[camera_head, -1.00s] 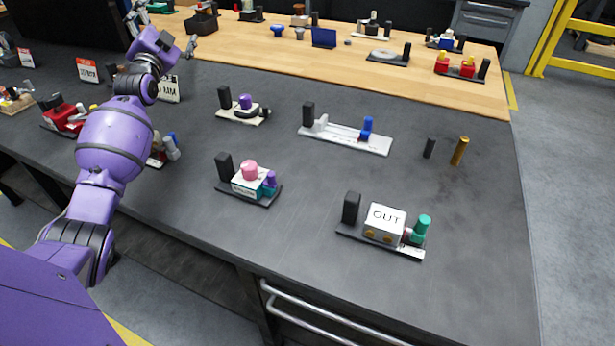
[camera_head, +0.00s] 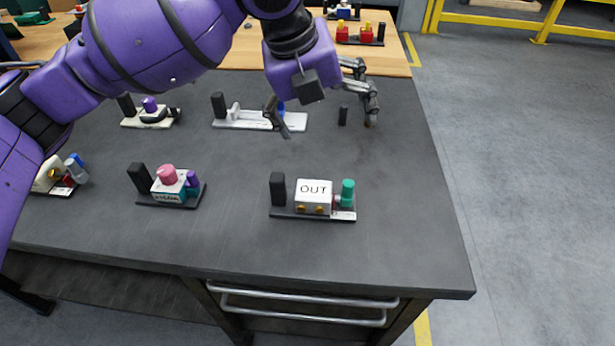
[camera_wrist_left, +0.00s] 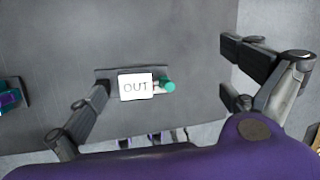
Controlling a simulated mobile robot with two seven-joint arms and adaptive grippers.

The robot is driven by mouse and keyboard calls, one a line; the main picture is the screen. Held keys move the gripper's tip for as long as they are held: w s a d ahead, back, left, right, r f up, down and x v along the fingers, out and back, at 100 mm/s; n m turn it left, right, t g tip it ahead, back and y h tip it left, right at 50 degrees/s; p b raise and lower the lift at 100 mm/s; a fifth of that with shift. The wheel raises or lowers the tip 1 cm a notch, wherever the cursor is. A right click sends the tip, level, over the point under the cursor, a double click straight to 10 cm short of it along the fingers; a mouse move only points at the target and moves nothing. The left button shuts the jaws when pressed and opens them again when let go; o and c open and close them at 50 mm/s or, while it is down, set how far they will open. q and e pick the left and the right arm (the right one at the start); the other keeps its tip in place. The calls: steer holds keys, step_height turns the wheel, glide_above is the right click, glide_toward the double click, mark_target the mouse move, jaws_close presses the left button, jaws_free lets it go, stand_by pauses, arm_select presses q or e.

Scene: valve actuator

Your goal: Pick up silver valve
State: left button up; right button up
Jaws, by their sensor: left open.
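I cannot make out a clearly silver valve. A grey, silvery knob (camera_head: 75,174) stands on a small base at the left edge of the table in the head view. My left gripper (camera_head: 326,122) is open and empty, above the table's far right part. In the left wrist view the open gripper's fingers (camera_wrist_left: 165,88) frame a white OUT block (camera_wrist_left: 136,87) with a teal knob (camera_wrist_left: 167,86), which lies below and apart from them. The same OUT block (camera_head: 314,192) and teal knob (camera_head: 347,192) sit at front right in the head view. My right gripper is not in view.
A base with pink (camera_head: 167,173) and purple knobs stands front left. A white base (camera_head: 230,122) with a blue knob is partly hidden by my gripper. The table's front right corner (camera_head: 420,250) is clear.

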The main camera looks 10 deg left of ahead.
arm_select(q)
steer(key=s+a+f+m+g+y, duration=0.1)
steer(key=s+a+f+m+y, duration=0.15)
steer(key=s, duration=0.35)
glide_above(302, 189)
steer(key=s, duration=0.1)
steer(key=shift+g+y, duration=0.3)
steer(key=shift+y, duration=0.05)
step_height(302, 189, down, 6)
steer(key=shift+f, duration=0.1)
steer(key=shift+w+a+f, duration=0.1)
steer(key=shift+w+f, duration=0.05)
steer(key=shift+f, duration=0.75)
steer(key=shift+w+d+f, duration=0.1)
steer(key=shift+w+f, duration=0.1)
steer(key=shift+f, duration=0.7)
steer(key=shift+w+a+f, duration=0.1)
steer(key=shift+w+f, duration=0.05)
steer(key=shift+f, duration=0.75)
steer(key=c, duration=1.6)
step_height(302, 189, up, 9)
steer(key=shift+f, duration=4.05)
